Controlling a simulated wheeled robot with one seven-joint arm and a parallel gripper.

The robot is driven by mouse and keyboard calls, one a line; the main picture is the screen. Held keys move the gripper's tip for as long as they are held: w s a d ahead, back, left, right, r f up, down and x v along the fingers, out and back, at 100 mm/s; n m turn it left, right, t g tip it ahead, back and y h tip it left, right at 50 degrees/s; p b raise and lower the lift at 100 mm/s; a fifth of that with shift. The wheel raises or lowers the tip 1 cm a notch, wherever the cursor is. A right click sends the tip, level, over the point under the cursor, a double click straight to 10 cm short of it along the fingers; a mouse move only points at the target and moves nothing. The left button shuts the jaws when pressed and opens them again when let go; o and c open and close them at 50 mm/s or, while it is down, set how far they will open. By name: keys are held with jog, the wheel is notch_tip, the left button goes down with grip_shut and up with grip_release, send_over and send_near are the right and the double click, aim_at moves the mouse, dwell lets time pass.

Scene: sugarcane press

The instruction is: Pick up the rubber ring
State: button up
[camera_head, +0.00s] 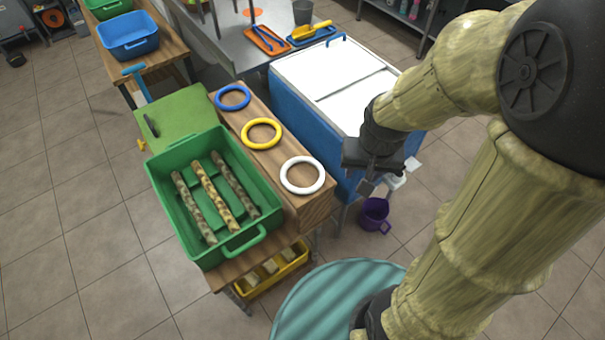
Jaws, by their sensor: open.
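Three rings lie flat in a row on a long wooden block (290,170). The blue ring (233,97) is at the far end, the yellow ring (261,133) is in the middle, and the white ring (302,175) is at the near end. I cannot tell from the picture which one is the rubber ring. My gripper (384,184) points down, open, to the right of the white ring and apart from it. It hangs by the near right corner of the blue and white cooler box. No ring is seen in its jaws.
A green crate (246,240) with three cane sticks stands left of the block. The cooler box (315,75) stands close on the right. A purple mug (374,214) is on the floor below my gripper. A yellow bin (279,279) sits under the bench.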

jog(key=w+a+m+g+p, duration=0.1)
jog(key=w+a+m+g, duration=0.1)
jog(key=w+a+m, duration=0.5)
jog(key=shift+w+a+r+m, duration=0.2)
jog(key=shift+w+a+m, duration=0.05)
jog(key=shift+a+m, duration=0.65)
jog(key=p, duration=0.1)
send_over(315, 186)
jog(key=f, duration=1.2)
jog(key=shift+s+f, duration=0.1)
jog(key=shift+s, duration=0.1)
jog(key=shift+w+f+p, duration=0.2)
jog(key=shift+f+p, duration=0.5)
jog(key=shift+f, duration=1.95)
